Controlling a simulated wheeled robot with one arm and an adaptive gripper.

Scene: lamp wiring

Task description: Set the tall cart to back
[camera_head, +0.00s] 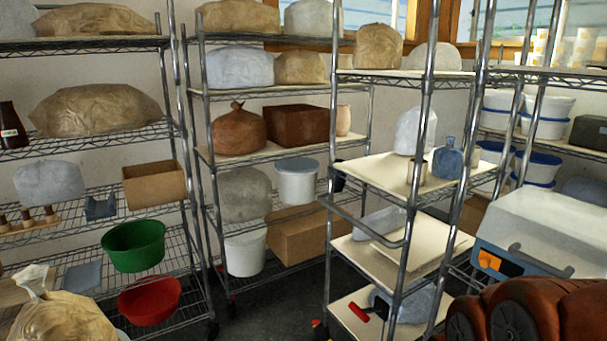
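A tall cart (384,173) with chrome posts and cream shelves stands right of the middle in the head view; I take it for the task's cart. A bent chrome handle (362,221) sticks out at its left side. A clear bag (415,130) and a blue bottle (447,162) stand on its middle shelf. Lower shelves hold a pale tray (379,224) and a grey-blue bag with a red-handled thing (359,313) beside it. Its right side overlaps other racks, and its base is partly hidden. My gripper is not in view.
Wire racks with bags, boxes and bins line the left (90,135) and the back (285,152). A white machine (548,235) and a reddish-brown bulky object (545,310) fill the lower right. Dark floor (268,312) shows between the left racks and the cart.

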